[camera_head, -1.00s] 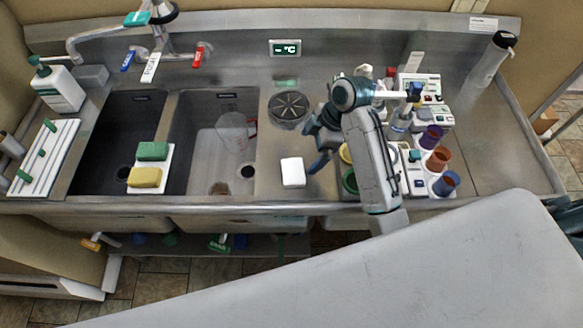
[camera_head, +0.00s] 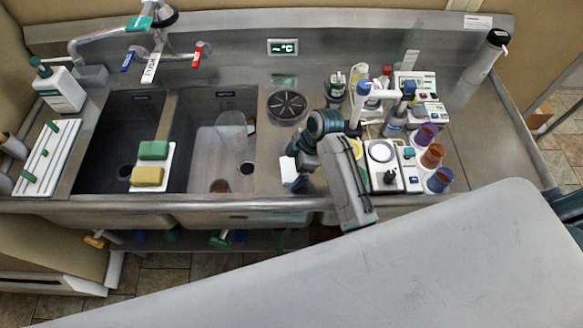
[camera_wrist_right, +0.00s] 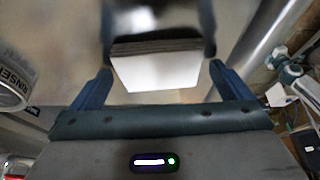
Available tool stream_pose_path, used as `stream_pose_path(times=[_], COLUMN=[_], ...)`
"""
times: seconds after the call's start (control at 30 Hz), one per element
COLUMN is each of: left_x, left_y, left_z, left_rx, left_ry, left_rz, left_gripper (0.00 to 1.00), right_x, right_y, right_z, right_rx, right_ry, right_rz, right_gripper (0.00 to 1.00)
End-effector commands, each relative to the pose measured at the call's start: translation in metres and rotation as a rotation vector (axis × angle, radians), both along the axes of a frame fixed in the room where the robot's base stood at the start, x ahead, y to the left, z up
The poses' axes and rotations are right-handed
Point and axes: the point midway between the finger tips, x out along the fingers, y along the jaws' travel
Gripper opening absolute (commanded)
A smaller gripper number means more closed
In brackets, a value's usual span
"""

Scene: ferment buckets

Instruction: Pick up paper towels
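The paper towels (camera_head: 288,172) are a small white square stack on the steel counter, right of the sink basins near the front edge. My right gripper (camera_head: 298,168) is at the right side of the stack and partly covers it in the head view. In the right wrist view the stack (camera_wrist_right: 155,73) lies ahead, between the two spread blue fingers of my right gripper (camera_wrist_right: 160,70). The gripper is open, with a gap on each side of the stack; I cannot tell how high it is over the counter. My left gripper is not in view.
Two sink basins, one with a clear jug (camera_head: 231,131), lie to the left. A green sponge (camera_head: 153,150) and a yellow sponge (camera_head: 147,175) rest on a white board. Bottles, instruments and coloured cups (camera_head: 432,155) crowd the counter on the right.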

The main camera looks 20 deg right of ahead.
Motion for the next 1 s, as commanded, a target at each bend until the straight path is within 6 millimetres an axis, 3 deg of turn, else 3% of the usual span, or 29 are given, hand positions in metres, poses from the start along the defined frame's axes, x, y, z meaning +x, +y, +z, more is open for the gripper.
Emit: stream_pose_path(times=[0.03,0.2,0.57,0.73,0.93,1.0], left_x=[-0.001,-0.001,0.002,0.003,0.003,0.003], left_y=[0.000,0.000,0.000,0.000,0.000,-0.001], left_z=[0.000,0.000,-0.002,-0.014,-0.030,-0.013], left_rx=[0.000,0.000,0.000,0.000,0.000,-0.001], left_ry=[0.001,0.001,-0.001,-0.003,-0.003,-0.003], left_rz=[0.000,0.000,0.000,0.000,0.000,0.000], left_gripper=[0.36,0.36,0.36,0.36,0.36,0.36], right_x=[0.000,0.000,0.001,0.002,0.002,0.000], right_y=[0.000,0.000,0.000,0.000,0.000,0.000], right_z=[0.000,0.000,0.004,0.027,0.073,0.090], right_rx=[0.000,0.000,0.000,0.000,0.002,0.000], right_ry=[0.000,0.000,-0.001,-0.007,-0.008,0.001], right_rz=[0.000,0.000,0.001,0.000,0.000,0.000], right_gripper=[0.88,0.60,0.59,0.59,0.59,0.59])
